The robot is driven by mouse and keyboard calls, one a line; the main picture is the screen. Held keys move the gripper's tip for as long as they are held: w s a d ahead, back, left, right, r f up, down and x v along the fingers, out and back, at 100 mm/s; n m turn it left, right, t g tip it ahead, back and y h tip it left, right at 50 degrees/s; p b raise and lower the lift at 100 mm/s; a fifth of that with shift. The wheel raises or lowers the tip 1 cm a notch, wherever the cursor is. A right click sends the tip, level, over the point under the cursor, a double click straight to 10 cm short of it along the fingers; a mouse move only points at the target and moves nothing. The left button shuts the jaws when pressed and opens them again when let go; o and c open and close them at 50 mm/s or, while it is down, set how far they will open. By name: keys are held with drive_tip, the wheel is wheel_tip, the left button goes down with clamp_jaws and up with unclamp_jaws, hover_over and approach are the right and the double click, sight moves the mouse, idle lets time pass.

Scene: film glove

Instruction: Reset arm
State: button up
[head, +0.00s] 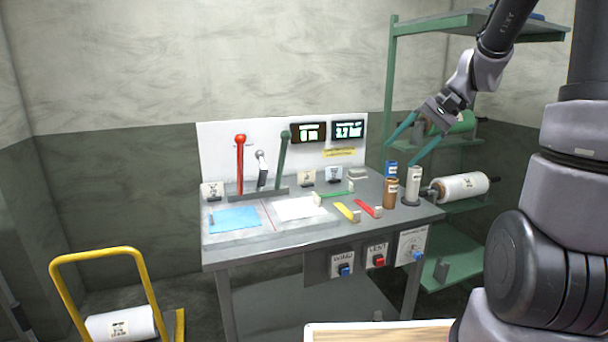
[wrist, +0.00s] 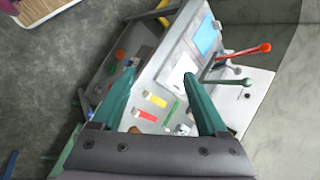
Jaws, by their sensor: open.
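My gripper (head: 412,146) is open and empty, held in the air above the right end of the grey workbench (head: 240,256). Its two teal fingers point down and to the left. In the wrist view the fingers of my gripper (wrist: 160,98) are spread apart, with the bench beyond them and nothing between them in their grip. Below the gripper in the head view stand a blue cylinder (head: 391,169), a brown cylinder (head: 390,193) and a white cylinder (head: 413,184).
A green shelf rack (head: 391,70) holding rolls stands close behind my arm. The bench carries red (head: 240,165) and green (head: 282,160) levers, a blue sheet (head: 234,219) and a white sheet (head: 299,208). A yellow cart (head: 100,255) stands at the left; the air above the bench's left is free.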

drive_tip(key=s+r+n+t+h, duration=0.1)
drive_tip(key=s+r+t+h, duration=0.1)
drive_tip(key=s+r, duration=0.3)
drive_tip(key=s+r+n+t+h, duration=0.1)
drive_tip(key=s+r+t+h, duration=0.2)
drive_tip(key=s, duration=0.7)
wheel_tip(320, 180, up, 2)
drive_tip(key=shift+s+d+r, duration=0.2)
drive_tip(key=shift+s+d, duration=0.1)
